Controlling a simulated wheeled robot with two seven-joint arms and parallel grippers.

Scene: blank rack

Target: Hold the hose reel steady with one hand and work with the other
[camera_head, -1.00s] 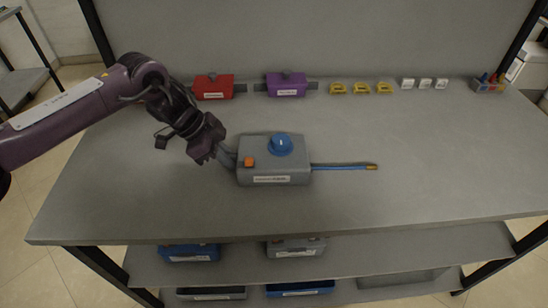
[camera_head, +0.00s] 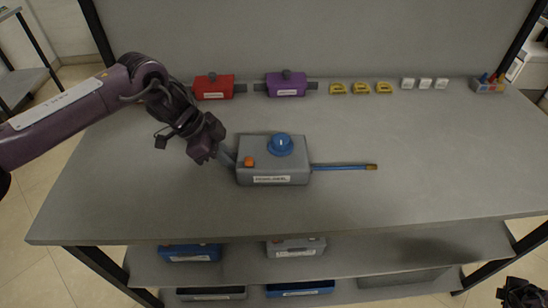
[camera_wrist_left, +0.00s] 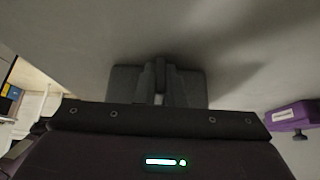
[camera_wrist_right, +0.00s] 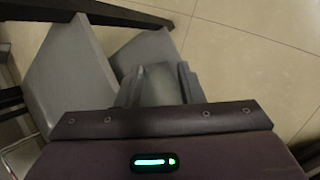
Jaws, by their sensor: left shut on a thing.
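The hose reel (camera_head: 290,173) is a grey box with a blue knob (camera_head: 280,146) on top, an orange button (camera_head: 249,161) at its front left and a label on its front. A blue hose (camera_head: 340,167) with a brass-coloured tip sticks out of its right side along the table. My left gripper (camera_head: 226,158) is shut on the grey piece at the box's left side. In the left wrist view its fingers (camera_wrist_left: 159,82) are close together in front of a grey body. My right gripper (camera_wrist_right: 158,85) has its fingers apart; in the head view only part of it shows at the bottom right corner.
Along the back of the grey table (camera_head: 400,205) stand a red box (camera_head: 213,90), a purple box (camera_head: 286,88), yellow pieces (camera_head: 357,88), white pieces (camera_head: 425,84) and a small holder (camera_head: 487,86) with coloured items. More boxes sit on lower shelves. The table right of the hose is clear.

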